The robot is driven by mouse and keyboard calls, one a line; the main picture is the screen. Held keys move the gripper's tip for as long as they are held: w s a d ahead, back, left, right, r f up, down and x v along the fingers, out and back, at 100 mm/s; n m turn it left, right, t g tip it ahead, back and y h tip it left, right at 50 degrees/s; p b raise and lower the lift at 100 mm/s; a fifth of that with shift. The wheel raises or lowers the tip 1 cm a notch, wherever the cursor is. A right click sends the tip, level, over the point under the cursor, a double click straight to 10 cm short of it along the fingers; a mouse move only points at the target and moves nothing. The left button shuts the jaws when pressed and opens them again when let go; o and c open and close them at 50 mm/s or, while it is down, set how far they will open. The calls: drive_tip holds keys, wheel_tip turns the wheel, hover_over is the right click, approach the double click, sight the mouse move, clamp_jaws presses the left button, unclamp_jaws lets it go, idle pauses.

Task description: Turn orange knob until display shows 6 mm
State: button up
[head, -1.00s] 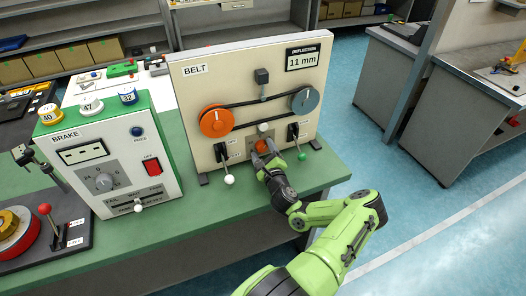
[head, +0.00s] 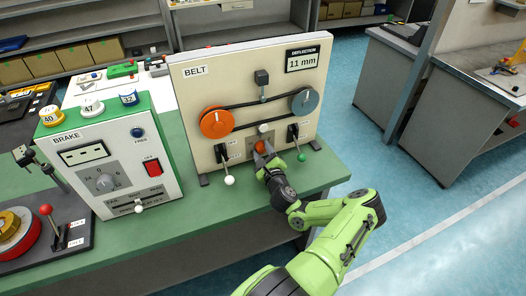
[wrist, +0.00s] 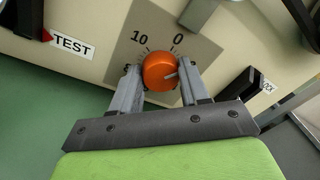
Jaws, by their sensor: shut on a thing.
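The belt panel (head: 245,75) stands upright on the green bench. Its deflection display (head: 302,63) reads 11 mm. The small orange knob (head: 260,146) sits low on the panel and is partly hidden by my gripper (head: 263,160). In the wrist view the orange knob (wrist: 160,71) is between the two fingers of my gripper (wrist: 158,84), which are shut on its sides. Its pale pointer line points to the right. The scale plate (wrist: 190,40) behind it shows 10 and 0; other marks are hidden by the fingers.
Black levers with a white tip (head: 229,180) and a green tip (head: 301,157) flank the knob closely. A large orange pulley (head: 216,122) and a blue-grey pulley (head: 305,101) carry the belt above. The brake box (head: 112,160) stands to the left.

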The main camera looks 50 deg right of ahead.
drive_tip(key=m+p, duration=0.2)
drive_tip(key=shift+r+m, duration=0.2)
drive_tip(key=shift+m, duration=0.2)
drive_tip(key=m+p, duration=0.2)
drive_tip(key=m, duration=0.2)
drive_tip(key=shift+s+d+y, duration=0.1)
drive_tip(key=shift+y, duration=0.2)
drive_tip(key=m+p, duration=0.1)
drive_tip(key=m, duration=0.2)
drive_tip(key=shift+m+y, duration=0.3)
drive_tip(key=shift+m, duration=0.1)
drive_tip(key=m+p, duration=0.1)
drive_tip(key=m, duration=0.2)
drive_tip(key=shift+s+d+f, duration=0.1)
drive_tip(key=shift+d, duration=0.05)
drive_tip(key=m+y, duration=0.1)
drive_tip(key=m, duration=0.2)
drive_tip(key=shift+m+p, duration=0.35)
drive_tip(key=shift+m, duration=0.05)
drive_tip(key=m, duration=0.3)
drive_tip(key=shift+d+f, duration=0.1)
drive_tip(key=m, duration=0.3)
drive_tip(key=shift+f+m+t, duration=0.1)
drive_tip(key=shift+m+t, duration=0.2)
drive_tip(key=shift+m+y, duration=0.3)
drive_tip(key=shift+m, duration=1.5)
